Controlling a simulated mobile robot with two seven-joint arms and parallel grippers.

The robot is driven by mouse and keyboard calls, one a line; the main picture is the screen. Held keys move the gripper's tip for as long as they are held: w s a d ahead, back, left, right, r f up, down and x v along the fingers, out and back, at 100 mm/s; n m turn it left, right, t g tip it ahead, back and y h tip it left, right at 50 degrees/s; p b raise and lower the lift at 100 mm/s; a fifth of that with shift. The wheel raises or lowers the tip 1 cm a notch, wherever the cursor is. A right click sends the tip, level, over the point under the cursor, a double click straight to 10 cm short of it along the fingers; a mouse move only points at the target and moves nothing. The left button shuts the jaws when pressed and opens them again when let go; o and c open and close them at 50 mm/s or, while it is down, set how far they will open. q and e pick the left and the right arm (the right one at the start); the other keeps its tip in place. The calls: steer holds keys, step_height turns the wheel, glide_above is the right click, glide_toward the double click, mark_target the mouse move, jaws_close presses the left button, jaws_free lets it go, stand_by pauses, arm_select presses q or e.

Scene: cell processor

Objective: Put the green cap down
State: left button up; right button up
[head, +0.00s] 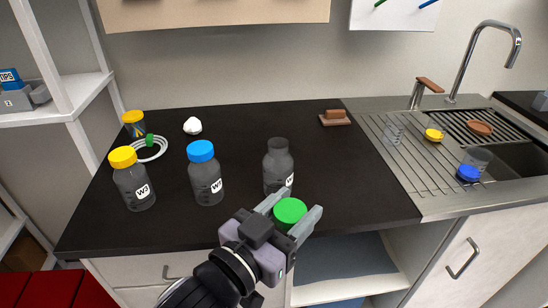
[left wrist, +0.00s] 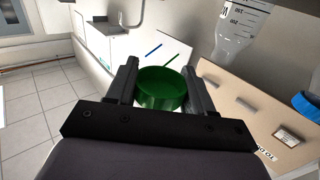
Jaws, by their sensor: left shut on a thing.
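The green cap (head: 290,210) is between the fingers of my left gripper (head: 288,214), which is shut on it. The left wrist view also shows the cap (left wrist: 160,88) between the two fingers (left wrist: 160,90). In the head view the gripper is over the front edge of the black counter (head: 240,160), in front of an uncapped grey bottle (head: 278,166). A bottle with a blue cap (head: 206,174) and a bottle with a yellow cap (head: 132,180) stand upright to its left. My right gripper is not in view.
A yellow-topped container (head: 134,123), a white ring-shaped item (head: 150,148) and a white lump (head: 193,126) lie at the back left. A brown block (head: 335,117) sits at the back. The counter right of the uncapped bottle is clear up to the steel sink (head: 420,150).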

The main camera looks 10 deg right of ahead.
arm_select(q)
steer(key=a+f+n+t+y, duration=0.2)
steer(key=a+n+y, duration=0.1)
steer(key=a, duration=0.6)
steer(key=w+a+f+n+t+y, duration=0.1)
steer(key=a+y, duration=0.4)
steer(key=a, duration=0.5)
steer(key=w+a+f+n+t+y, duration=0.1)
steer(key=a+f+n+y, duration=0.3)
steer(key=a, duration=0.5)
steer(key=shift+a+f+n+t+y, duration=0.35)
steer(key=shift+n+t+y, duration=0.3)
steer(key=shift+t, duration=0.25)
